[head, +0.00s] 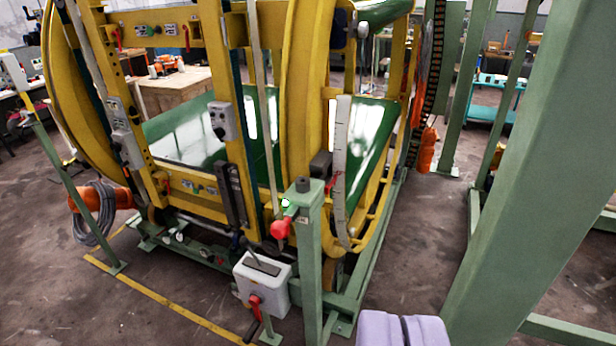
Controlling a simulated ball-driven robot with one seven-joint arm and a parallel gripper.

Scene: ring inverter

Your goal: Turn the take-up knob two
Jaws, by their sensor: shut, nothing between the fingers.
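My gripper (404,330) shows at the bottom edge, right of centre, as two pale lavender fingers pressed together with nothing between them. It is apart from the machine, to the right of a green post. A red knob (281,229) sits on the left side of that post near its top. A red handle (254,304) is on the front of a grey box lower left of the post. I cannot tell which of these, if any, is take-up knob two; no readable label shows.
The yellow ring inverter (308,90) with green belts fills the middle. The green post (309,260) stands between my gripper and the grey box (270,284). A thick green beam (530,150) crosses the right side. Concrete floor is open at lower left, with a yellow line.

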